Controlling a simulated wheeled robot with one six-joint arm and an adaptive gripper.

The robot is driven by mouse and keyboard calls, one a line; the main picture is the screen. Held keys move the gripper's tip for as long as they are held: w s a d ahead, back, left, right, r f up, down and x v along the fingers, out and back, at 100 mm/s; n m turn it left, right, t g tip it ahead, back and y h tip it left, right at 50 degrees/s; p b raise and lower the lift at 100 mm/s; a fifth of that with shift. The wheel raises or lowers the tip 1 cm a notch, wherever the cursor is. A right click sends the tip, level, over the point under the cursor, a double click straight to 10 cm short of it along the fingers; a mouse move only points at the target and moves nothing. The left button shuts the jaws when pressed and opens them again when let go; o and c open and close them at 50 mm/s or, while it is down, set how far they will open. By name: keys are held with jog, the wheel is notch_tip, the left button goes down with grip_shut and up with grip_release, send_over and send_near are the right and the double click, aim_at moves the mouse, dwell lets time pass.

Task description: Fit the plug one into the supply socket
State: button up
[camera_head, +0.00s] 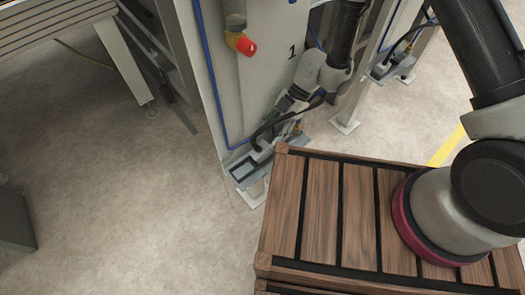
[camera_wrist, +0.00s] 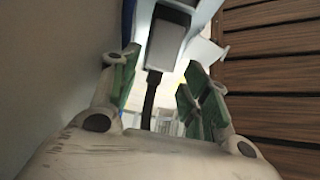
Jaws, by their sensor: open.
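In the wrist view my gripper (camera_wrist: 160,78) is open, its two green-padded fingers apart. Between and beyond the fingertips is a grey block with a dark upper part, which looks like the plug (camera_wrist: 166,45). A black cable (camera_wrist: 148,98) runs from its near end down between the fingers. In the head view my arm reaches low beside the panel marked 1, and its end is near a small grey bracket (camera_head: 240,172) close to the floor. A black cable (camera_head: 262,131) curves there. I cannot make out the supply socket for certain, nor whether the fingers touch the plug.
A wooden slatted platform (camera_head: 322,205) is close on the right of the gripper. The grey panel (camera_head: 270,75) with a blue line and a red-tipped fitting (camera_head: 246,46) stands behind. A similar cabled bracket (camera_head: 383,70) is farther right.

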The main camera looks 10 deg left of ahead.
aim_at(262, 146)
jog(key=shift+s+a, duration=0.45)
jog(key=shift+s, duration=0.1)
jog(key=x, duration=0.5)
jog(key=shift+a, duration=0.1)
grip_shut()
jog(key=shift+r, duration=0.1)
jog(key=shift+r, duration=1.7)
